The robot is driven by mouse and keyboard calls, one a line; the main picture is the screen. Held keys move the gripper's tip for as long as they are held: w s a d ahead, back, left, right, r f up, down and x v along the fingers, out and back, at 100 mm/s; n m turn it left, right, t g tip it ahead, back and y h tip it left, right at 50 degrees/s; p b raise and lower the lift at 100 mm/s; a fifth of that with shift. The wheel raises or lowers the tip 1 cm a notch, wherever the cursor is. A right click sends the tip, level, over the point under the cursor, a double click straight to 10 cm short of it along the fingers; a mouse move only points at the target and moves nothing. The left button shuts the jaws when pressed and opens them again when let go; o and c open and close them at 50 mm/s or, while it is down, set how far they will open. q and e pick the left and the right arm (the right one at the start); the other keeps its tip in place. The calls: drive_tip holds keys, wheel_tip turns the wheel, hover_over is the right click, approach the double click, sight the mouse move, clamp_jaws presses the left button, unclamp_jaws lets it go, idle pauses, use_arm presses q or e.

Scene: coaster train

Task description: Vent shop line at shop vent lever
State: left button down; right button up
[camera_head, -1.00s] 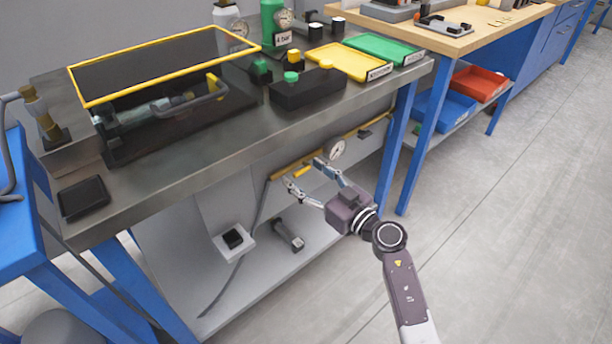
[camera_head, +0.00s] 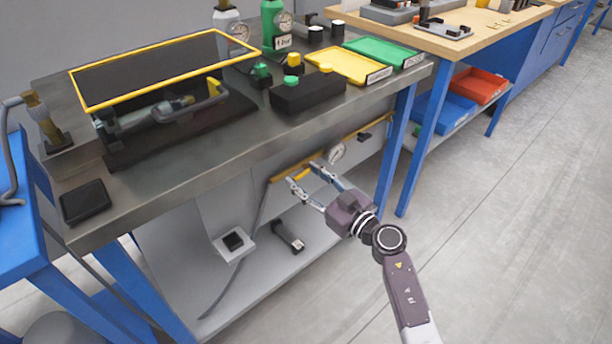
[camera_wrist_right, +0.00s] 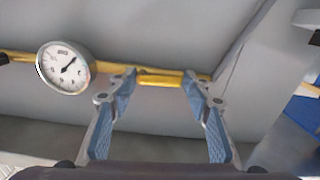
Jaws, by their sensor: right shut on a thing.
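The shop line is a yellow pipe (camera_head: 284,177) with a round white gauge (camera_head: 336,152) under the steel bench; the gauge also shows in the right wrist view (camera_wrist_right: 63,67). A short yellow lever (camera_wrist_right: 160,79) lies along the pipe between my right fingertips. My right gripper (camera_head: 305,173) reaches in under the bench's front edge and is shut on this lever, one finger at each end of it. Its fingers also show in the wrist view (camera_wrist_right: 160,84). My left gripper is not in view.
The steel bench top (camera_head: 215,160) overhangs the pipe. A blue bench leg (camera_head: 396,150) stands right of my gripper. A white lower shelf (camera_head: 270,265) holds a dark pedal-like part (camera_head: 289,236). The floor (camera_head: 500,230) to the right is clear.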

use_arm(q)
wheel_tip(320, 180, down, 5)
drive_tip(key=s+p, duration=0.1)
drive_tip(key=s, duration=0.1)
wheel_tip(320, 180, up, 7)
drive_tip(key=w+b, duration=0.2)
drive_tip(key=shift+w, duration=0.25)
use_arm(e)
drive_tip(key=shift+w+d+f+n, duration=0.25)
drive_tip(key=shift+d+f+n, duration=0.15)
drive_tip(key=shift+n, duration=2.45)
drive_tip(key=shift+w+d+f+n, duration=0.25)
drive_tip(key=shift+f+n, duration=0.2)
drive_tip(key=shift+n, duration=2.45)
drive_tip(key=shift+w+d+f+n, duration=0.2)
drive_tip(key=shift+d+f+n, duration=0.2)
drive_tip(key=shift+n, duration=2.45)
drive_tip(key=o, duration=1.2)
drive_tip(key=shift+c, duration=0.2)
drive_tip(key=shift+r, duration=0.1)
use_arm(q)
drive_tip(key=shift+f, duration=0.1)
